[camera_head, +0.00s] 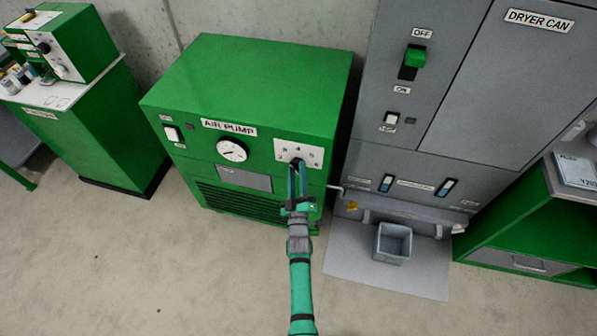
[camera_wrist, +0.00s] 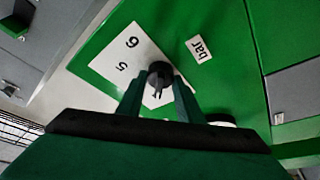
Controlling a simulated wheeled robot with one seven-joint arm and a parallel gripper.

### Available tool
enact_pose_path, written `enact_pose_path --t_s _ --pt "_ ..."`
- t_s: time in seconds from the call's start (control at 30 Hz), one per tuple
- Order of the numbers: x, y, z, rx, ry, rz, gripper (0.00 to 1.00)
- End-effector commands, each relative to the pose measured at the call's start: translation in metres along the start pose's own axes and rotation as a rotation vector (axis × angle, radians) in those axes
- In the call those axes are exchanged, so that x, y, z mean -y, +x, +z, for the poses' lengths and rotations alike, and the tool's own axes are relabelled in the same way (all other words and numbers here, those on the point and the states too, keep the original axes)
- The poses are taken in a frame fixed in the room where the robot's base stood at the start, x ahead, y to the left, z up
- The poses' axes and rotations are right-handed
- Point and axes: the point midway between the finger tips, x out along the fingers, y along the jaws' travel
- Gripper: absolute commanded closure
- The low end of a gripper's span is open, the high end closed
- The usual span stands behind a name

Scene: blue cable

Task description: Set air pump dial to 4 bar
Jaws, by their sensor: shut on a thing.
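The green air pump (camera_head: 245,90) stands against the wall, with a round white gauge (camera_head: 232,150) and a rocker switch (camera_head: 172,133) on its front. The pump's dial is a black knob (camera_wrist: 160,72) on a white numbered plate (camera_head: 312,152). My gripper (camera_head: 297,168) reaches the plate from the front and is shut on the knob, one finger on each side of it. In the wrist view my gripper (camera_wrist: 160,90) hides part of the plate; the figures 5 and 6 show. The knob's pointer setting and the gauge reading are too small or hidden to tell.
The grey dryer can cabinet (camera_head: 470,110) stands close at the right, with a small grey bin (camera_head: 392,243) on its low ledge. A green cabinet (camera_head: 100,130) stands at the left. The concrete floor (camera_head: 130,250) in front is clear.

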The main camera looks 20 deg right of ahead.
Motion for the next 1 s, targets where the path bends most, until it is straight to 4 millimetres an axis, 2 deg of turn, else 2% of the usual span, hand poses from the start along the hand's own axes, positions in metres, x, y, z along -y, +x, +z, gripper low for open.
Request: enact_pose_path --t_s 0.27,1.0 --pt "-0.0007 0.0020 0.0010 0.003 0.115 0.051 0.90" --pt "0.0017 0.0022 -0.0012 -0.001 0.625 0.267 0.90"
